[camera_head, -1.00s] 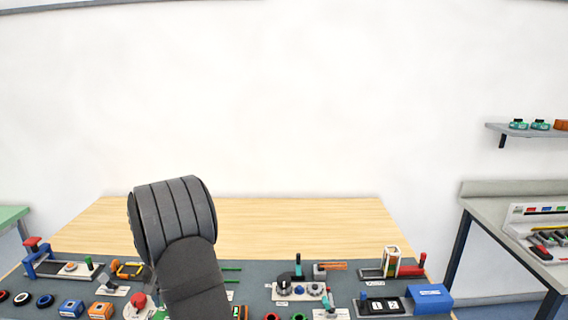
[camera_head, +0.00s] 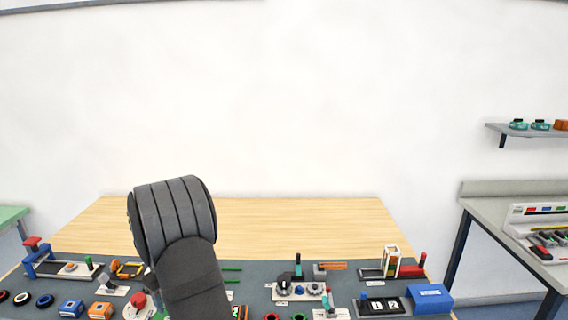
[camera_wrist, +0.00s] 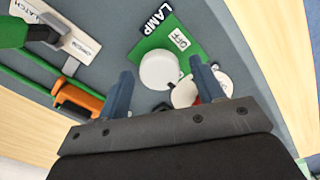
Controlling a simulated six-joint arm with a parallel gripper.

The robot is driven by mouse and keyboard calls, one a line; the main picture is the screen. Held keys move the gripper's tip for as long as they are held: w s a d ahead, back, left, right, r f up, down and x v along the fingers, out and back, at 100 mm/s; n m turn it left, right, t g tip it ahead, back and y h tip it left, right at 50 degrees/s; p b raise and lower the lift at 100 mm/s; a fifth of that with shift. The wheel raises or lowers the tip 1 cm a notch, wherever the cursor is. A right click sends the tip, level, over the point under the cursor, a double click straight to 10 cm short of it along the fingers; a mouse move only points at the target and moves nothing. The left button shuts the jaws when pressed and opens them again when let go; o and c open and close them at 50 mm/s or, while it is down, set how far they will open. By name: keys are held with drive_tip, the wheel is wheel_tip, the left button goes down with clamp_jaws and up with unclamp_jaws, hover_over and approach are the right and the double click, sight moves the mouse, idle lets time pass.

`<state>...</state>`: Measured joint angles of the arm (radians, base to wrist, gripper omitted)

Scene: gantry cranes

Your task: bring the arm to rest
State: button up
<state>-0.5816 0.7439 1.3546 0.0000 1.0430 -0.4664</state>
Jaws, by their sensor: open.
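My gripper (camera_wrist: 158,88) shows in the wrist view with its two blue-grey fingers spread apart and nothing between them. Past the fingertips is a green plate (camera_wrist: 190,38) marked LAMP and OFF, with a white round knob or dome (camera_wrist: 159,69) on it. The fingers appear above the panel; I cannot tell the exact height. In the head view my dark arm rises at the left of the middle and hides part of the panel. The gripper itself is hidden there.
The grey panel (camera_head: 255,272) carries many controls, among them a blue box (camera_head: 429,298) and a red-and-blue clamp-like fixture (camera_head: 38,257). Bare wooden table (camera_head: 300,222) lies behind. An orange block on green rails (camera_wrist: 78,100) is left of the fingers. A side bench (camera_head: 490,210) stands right.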

drive_tip(key=shift+n, duration=0.5)
drive_tip(key=m, duration=0.4)
drive_tip(key=shift+m, duration=2.9)
